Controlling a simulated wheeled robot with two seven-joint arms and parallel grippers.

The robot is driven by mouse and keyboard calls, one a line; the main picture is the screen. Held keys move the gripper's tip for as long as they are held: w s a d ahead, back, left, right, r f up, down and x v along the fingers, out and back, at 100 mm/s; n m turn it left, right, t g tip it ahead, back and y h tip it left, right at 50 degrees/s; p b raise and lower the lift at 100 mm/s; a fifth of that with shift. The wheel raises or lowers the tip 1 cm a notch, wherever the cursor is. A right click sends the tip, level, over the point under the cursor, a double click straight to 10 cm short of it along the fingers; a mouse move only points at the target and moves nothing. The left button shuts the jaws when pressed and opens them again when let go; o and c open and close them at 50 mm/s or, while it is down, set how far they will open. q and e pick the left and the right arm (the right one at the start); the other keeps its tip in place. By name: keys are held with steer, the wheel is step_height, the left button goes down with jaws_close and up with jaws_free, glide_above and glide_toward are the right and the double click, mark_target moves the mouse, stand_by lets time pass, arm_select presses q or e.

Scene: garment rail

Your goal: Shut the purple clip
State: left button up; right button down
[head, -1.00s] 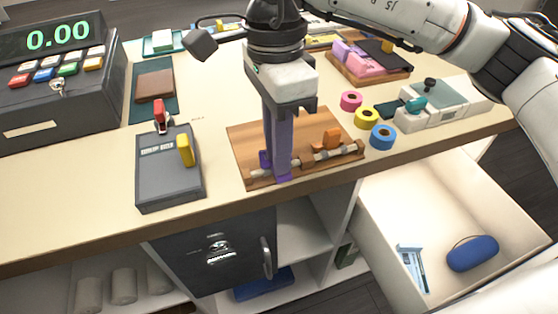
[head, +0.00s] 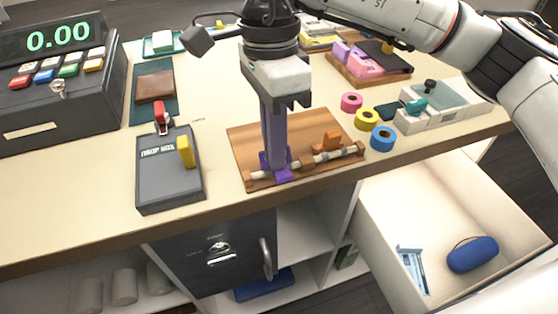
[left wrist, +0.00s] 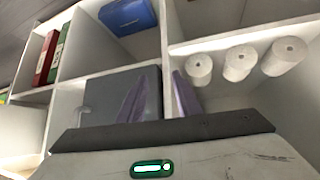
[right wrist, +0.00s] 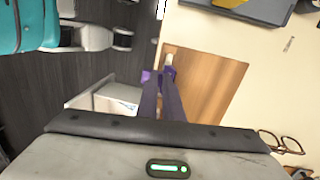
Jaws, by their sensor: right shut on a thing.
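The purple clip (head: 284,175) sits on the thin pale rod along the front of a wooden board (head: 245,138). My right gripper (head: 275,160) points down from above with its purple fingers shut on the clip, which partly hides it. In the right wrist view the fingertips (right wrist: 162,78) are close together, with a bit of the purple clip (right wrist: 146,75) showing beside them. Whether the clip's own parts are closed I cannot tell. My left gripper (left wrist: 158,90) is out of the head view; its wrist view shows its fingers apart and empty, facing the shelves under the counter.
An orange clip (head: 331,141) stands on the board near the rod's right part. Tape rolls (head: 382,138) lie right of the board. A grey drop box (head: 168,180) stands to the left. An open drawer (head: 400,205) juts out below, at right.

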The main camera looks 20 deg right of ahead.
steer(key=w, duration=0.1)
steer(key=w+t, duration=0.1)
steer(key=w, duration=0.1)
steer(key=shift+w+d+r+m+t+p, duration=0.15)
steer(key=shift+w+r+m+t+p, duration=0.15)
steer(key=shift+p, duration=0.1)
steer(key=shift+w+r, duration=0.15)
steer(key=shift+w, duration=0.2)
steer(key=shift+w+r+p, duration=0.1)
steer(key=shift+r+p, duration=0.25)
steer(key=shift+p, duration=0.05)
steer(key=r+p, duration=0.1)
steer(key=r, duration=0.2)
steer(key=s+r+p, duration=0.1)
steer(key=r+p, duration=0.1)
steer(key=shift+s+r, duration=0.15)
steer(key=shift+r, duration=0.25)
